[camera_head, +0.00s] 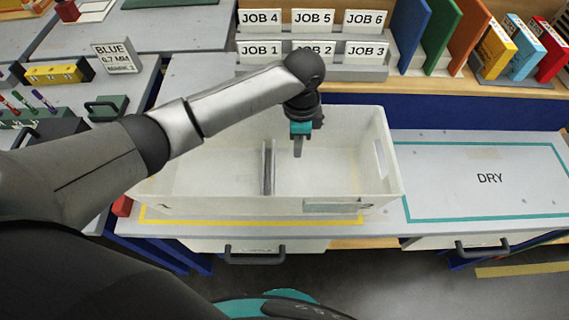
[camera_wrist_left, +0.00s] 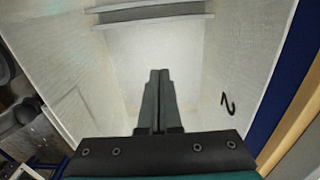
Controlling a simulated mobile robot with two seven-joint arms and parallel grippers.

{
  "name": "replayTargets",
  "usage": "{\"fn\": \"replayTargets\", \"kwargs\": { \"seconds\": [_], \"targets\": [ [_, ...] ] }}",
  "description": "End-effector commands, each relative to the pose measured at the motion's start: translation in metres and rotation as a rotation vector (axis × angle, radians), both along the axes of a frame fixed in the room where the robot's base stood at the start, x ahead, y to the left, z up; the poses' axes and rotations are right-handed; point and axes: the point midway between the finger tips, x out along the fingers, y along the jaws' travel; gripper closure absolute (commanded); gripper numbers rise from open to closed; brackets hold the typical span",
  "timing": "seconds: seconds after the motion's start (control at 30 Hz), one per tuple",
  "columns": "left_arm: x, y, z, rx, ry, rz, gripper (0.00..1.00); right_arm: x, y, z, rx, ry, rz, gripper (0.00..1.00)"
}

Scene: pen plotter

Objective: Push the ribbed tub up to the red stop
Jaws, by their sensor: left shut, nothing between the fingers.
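The pale, translucent tub (camera_head: 352,125) stands on the grey bench top, over a yellow outline. A divider (camera_head: 268,167) splits it in two; the divider also shows in the left wrist view (camera_wrist_left: 150,14). The red stop (camera_head: 122,206) is a small red block beside the tub's left end. I cannot tell whether they touch. My left gripper (camera_head: 298,152) points down into the tub's right compartment, shut and empty. In the left wrist view its closed fingers (camera_wrist_left: 159,80) are between the tub's walls; contact with the tub is unclear. My right gripper is out of view.
The teal-outlined DRY area (camera_head: 490,179) to the right is clear. Behind the tub stand JOB card holders (camera_head: 313,52), upright coloured boards (camera_head: 441,38) and boxes (camera_head: 495,50). Drawers with dark handles (camera_head: 254,254) are below the bench front. My left arm covers part of the tub.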

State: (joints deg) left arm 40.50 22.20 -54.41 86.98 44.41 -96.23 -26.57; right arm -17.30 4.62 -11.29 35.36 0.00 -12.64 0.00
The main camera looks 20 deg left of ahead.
Motion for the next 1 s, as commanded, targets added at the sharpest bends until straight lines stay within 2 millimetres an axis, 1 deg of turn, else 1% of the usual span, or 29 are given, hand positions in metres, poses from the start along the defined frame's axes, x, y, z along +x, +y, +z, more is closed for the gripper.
{"fn": "replayTargets", "kwargs": {
  "seconds": [0.03, 0.17, 0.27, 0.6, 0.7, 0.8, 1.0],
  "targets": [
    [0.000, 0.000, -0.004, 0.000, 0.000, 0.000, 1.00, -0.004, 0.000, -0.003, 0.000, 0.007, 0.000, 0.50],
    [0.000, 0.000, -0.014, 0.001, 0.001, 0.000, 1.00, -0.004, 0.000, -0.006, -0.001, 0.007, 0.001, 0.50],
    [-0.001, 0.000, -0.031, 0.002, 0.002, 0.000, 1.00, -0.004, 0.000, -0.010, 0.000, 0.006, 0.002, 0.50],
    [-0.001, 0.000, -0.106, 0.001, 0.001, 0.001, 1.00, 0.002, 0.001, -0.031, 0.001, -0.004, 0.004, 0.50],
    [-0.004, 0.016, -0.102, 0.003, -0.002, 0.001, 1.00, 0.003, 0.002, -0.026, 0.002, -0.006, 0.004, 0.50],
    [-0.008, 0.027, -0.101, 0.002, -0.002, 0.001, 1.00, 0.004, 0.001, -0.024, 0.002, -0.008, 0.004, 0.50],
    [-0.011, 0.038, -0.101, 0.000, -0.002, 0.000, 1.00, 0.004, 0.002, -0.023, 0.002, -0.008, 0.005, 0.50]
  ]
}}
